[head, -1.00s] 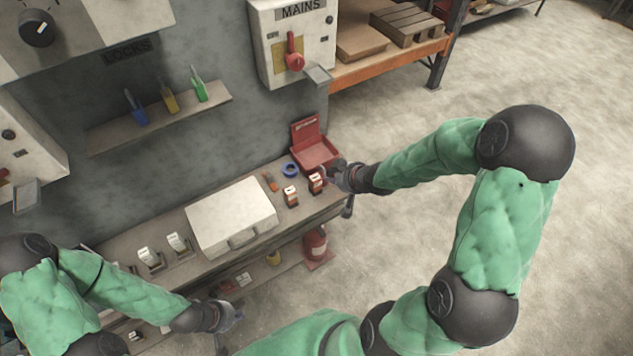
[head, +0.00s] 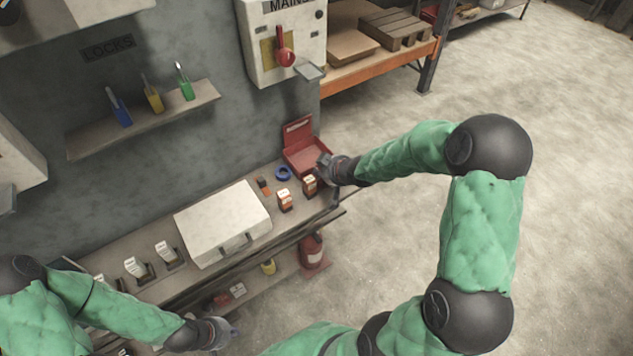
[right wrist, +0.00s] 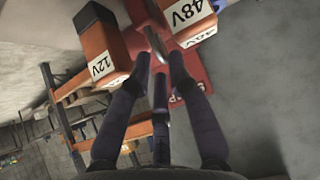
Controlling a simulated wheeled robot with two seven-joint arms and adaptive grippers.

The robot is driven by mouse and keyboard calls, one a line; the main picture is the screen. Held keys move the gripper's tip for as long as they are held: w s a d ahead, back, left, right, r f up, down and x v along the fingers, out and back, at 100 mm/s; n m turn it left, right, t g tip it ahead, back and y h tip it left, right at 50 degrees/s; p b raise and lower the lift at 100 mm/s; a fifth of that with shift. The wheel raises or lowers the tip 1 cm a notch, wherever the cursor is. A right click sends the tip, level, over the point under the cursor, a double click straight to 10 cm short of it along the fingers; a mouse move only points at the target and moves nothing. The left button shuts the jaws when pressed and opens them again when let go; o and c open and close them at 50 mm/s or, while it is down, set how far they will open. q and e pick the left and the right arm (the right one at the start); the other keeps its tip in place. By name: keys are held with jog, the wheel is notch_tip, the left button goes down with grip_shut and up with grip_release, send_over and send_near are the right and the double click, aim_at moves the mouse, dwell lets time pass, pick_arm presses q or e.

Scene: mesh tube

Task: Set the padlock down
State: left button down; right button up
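Three padlock-like items stand on the wall shelf in the head view: blue (head: 119,111), yellow (head: 154,98) and green (head: 185,88). My right gripper (head: 324,167) is beside the open red box (head: 304,157) at the bench's far right end. In the right wrist view its dark fingers (right wrist: 160,68) are over the red box (right wrist: 190,68). A thin silvery piece (right wrist: 156,43) shows at the fingertips. I cannot tell whether it belongs to a padlock or is gripped. My left gripper (head: 225,332) is low in front of the bench, its grip too small to read.
Orange-and-black blocks (head: 284,202) stand near the red box; they show labelled 12V (right wrist: 103,65) and 48V (right wrist: 188,14) close to my right fingers. A blue ring (head: 283,174) and white case (head: 222,222) are on the bench. Open floor lies to the right.

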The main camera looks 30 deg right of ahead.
jog(key=x, duration=0.2)
jog(key=shift+w+f+b, duration=0.2)
jog(key=shift+b, duration=0.15)
grip_shut()
jog(key=shift+r, duration=0.1)
notch_tip(320, 180, up, 10)
jog(key=p, duration=0.5)
jog(key=shift+p, duration=0.3)
